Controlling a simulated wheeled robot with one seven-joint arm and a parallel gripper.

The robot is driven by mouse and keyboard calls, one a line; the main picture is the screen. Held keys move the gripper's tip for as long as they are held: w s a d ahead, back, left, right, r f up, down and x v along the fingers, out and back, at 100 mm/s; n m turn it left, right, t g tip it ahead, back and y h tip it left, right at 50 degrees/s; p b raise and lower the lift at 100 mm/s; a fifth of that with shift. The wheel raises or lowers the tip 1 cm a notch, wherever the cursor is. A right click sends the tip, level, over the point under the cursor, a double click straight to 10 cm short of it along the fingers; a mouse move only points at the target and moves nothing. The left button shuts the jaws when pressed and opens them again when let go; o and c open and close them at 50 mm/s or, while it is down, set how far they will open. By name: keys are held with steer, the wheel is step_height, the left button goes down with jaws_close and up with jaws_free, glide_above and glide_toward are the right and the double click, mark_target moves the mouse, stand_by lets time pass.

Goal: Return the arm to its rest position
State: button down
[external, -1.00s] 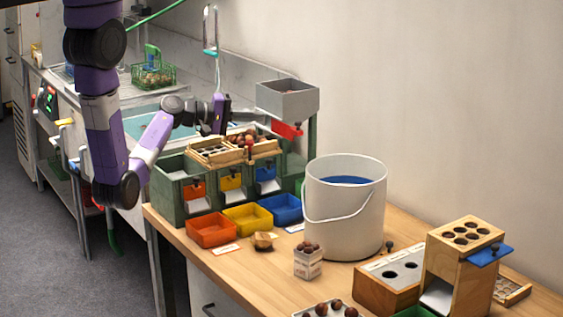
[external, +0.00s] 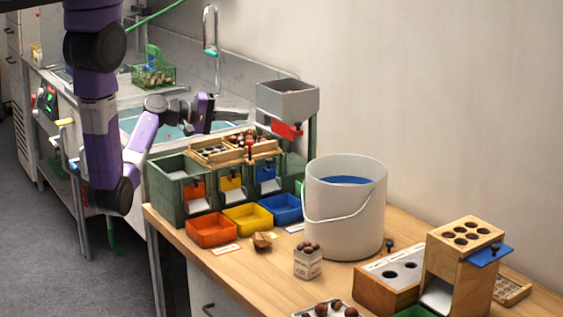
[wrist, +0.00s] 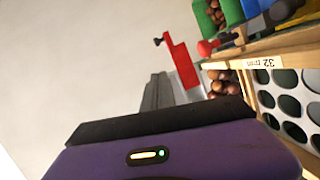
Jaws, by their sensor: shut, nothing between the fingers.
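My arm (external: 103,140) is bent, with its forearm reaching right above the back of the green sorting station (external: 168,203). My gripper (external: 238,114) is shut and empty. It points right, in the air in front of the grey hopper (external: 287,101) and above the wooden sorting tray (external: 208,152). In the wrist view my gripper (wrist: 158,92) shows as grey fingers close together. The red gate (wrist: 181,64) lies just beyond them, and the perforated tray (wrist: 290,105) is to the right. Nothing is held.
Orange (external: 212,232), yellow (external: 248,222) and blue (external: 287,212) bins stand before the station. A white bucket (external: 345,215) and a small box of chestnuts (external: 308,264) are further right. The sink's faucet (external: 211,30) rises behind my gripper. Air above the bench's right side is clear.

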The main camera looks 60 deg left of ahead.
steer(key=a+r+t+y, duration=0.1)
steer(key=a+r+y, duration=0.15)
steer(key=a, duration=0.25)
steer(key=s+f+m+y, duration=0.1)
steer(key=s+f+y, duration=0.4)
steer(key=s+y, duration=0.15)
steer(key=s+d+m+g+h, duration=0.1)
steer(key=s+d+m+h, duration=0.3)
steer(key=s+d+m, duration=0.7)
steer(key=s+d, duration=1.1)
steer(key=s, duration=0.3)
steer(key=shift+s+d+f+m+g, duration=0.15)
steer(key=shift+s+f+m+g, duration=0.2)
steer(key=shift+s+m+g, duration=0.05)
